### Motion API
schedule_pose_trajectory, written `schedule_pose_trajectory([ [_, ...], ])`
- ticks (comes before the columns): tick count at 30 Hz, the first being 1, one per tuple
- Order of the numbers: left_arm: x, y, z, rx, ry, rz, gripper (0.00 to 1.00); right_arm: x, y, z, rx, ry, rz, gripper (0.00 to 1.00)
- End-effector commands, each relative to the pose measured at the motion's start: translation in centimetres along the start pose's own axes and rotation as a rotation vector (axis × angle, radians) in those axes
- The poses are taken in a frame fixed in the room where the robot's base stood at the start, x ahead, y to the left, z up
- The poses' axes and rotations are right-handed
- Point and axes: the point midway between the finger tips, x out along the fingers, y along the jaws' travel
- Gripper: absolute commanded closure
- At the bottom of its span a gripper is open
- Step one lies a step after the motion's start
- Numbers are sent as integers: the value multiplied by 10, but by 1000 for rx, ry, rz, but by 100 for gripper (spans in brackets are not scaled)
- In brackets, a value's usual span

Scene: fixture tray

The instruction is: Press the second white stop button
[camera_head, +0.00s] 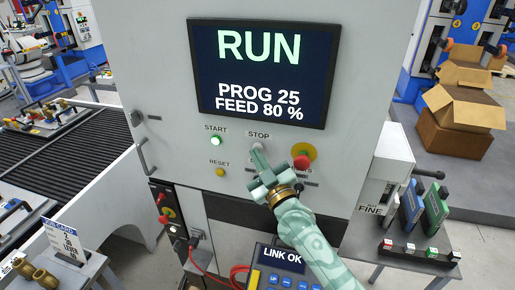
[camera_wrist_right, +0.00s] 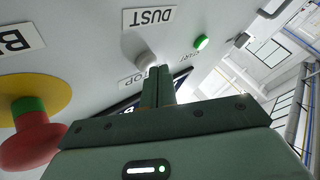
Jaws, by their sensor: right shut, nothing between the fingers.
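The white stop button (camera_head: 257,145) sits under the STOP label on the grey machine panel, partly covered by my fingers in the head view. In the right wrist view the white button (camera_wrist_right: 144,59) sits between the STOP and DUST labels. My right gripper (camera_head: 257,152) is shut and empty, with its fingertips at the button. In the right wrist view the fingertips (camera_wrist_right: 158,72) overlap the button's edge; I cannot tell whether they touch it or whether it is pushed in. I see no other white STOP button. My left gripper is out of view.
A lit green START button (camera_head: 216,141) is left of the stop button, a yellow RESET button (camera_head: 220,172) below left. A red mushroom button (camera_head: 301,162) on a yellow disc (camera_head: 307,151) is close to the right. The screen (camera_head: 264,72) above reads RUN, PROG 25, FEED 80 %.

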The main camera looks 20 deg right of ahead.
Motion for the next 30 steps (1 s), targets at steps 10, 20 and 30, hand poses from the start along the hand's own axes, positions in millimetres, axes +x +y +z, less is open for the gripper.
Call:
schedule_pose_trajectory([
  [10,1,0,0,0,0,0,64,3,2,2,-1,1,0,100],
  [20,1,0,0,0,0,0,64,6,4,3,0,2,1,100],
  [30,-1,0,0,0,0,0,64,5,4,2,-1,1,1,100],
])
